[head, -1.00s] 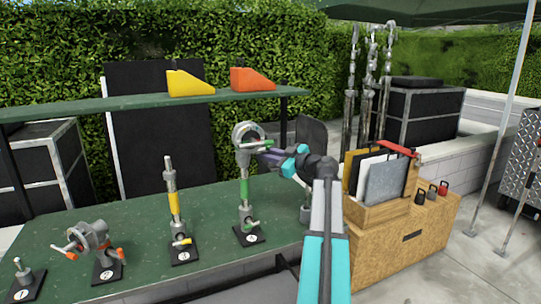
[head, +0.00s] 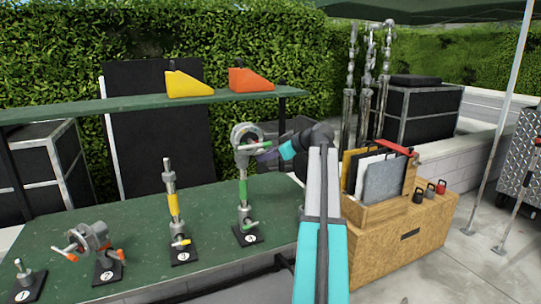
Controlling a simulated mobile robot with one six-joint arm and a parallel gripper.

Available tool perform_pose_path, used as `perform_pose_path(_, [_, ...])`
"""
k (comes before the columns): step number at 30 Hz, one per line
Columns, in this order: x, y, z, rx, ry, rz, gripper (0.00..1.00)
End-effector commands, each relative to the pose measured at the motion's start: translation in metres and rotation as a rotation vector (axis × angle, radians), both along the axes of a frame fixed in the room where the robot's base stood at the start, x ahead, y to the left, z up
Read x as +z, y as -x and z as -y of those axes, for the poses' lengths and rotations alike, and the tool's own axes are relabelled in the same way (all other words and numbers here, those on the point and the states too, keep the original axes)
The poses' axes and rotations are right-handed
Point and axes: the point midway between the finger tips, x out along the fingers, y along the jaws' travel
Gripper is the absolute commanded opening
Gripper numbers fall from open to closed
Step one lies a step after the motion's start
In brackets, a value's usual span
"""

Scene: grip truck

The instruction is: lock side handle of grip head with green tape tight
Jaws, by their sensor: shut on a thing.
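The grip head with green tape (head: 246,133) is a grey round disc on top of an upright post on the green table. My gripper (head: 266,153) reaches in from the right at the height of the head and is shut on the side handle. The small size and overlap hide the exact finger contact.
On the table to the left stand a yellow-taped post (head: 174,203), an orange-handled grip head (head: 97,240) and a short post (head: 25,272). A shelf (head: 130,106) with yellow and orange wedges runs behind. A wooden crate (head: 400,235) stands right.

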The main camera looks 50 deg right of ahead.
Motion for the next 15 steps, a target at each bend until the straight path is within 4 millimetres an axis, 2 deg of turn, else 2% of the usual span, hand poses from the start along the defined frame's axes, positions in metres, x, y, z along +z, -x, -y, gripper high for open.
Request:
perform_pose_path(1, [0.008, -0.0052, -0.0113, 0.023, -0.011, 0.009, 0.0])
perform_pose_path(12, [0.0065, -0.0045, -0.0113, 0.023, -0.012, 0.002, 0.0])
perform_pose_path(13, [0.0065, -0.0045, -0.0112, 0.023, -0.012, 0.002, 0.17])
perform_pose_path(15, [0.0064, -0.0047, -0.0112, 0.023, -0.012, 0.003, 0.29])
